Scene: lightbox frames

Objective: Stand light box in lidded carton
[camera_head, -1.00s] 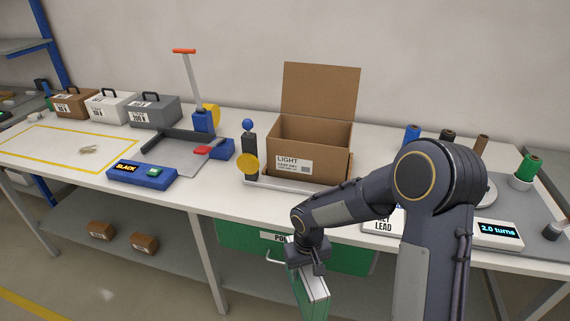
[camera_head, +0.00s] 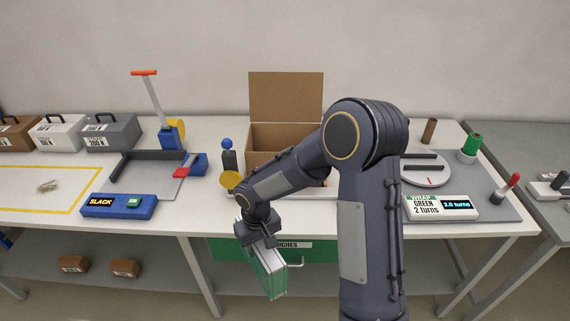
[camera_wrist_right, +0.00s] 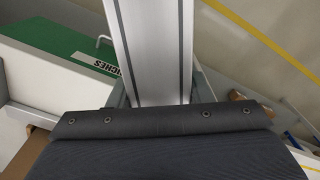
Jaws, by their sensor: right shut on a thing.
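The lidded carton (camera_head: 285,98) is a brown box on the bench, its lid raised at the back. My right arm hides much of its front and right side. My right gripper (camera_head: 262,243) is shut on a green and white box (camera_head: 268,272), which hangs tilted in front of the bench edge, below the bench top. In the right wrist view the held box (camera_wrist_right: 150,50) shows as a pale face with dark stripes. I cannot read a label that tells whether it is the light box. My left gripper is not in view.
A green drawer (camera_head: 315,250) sits under the bench behind the held box. A round turntable (camera_head: 425,172) is at right.

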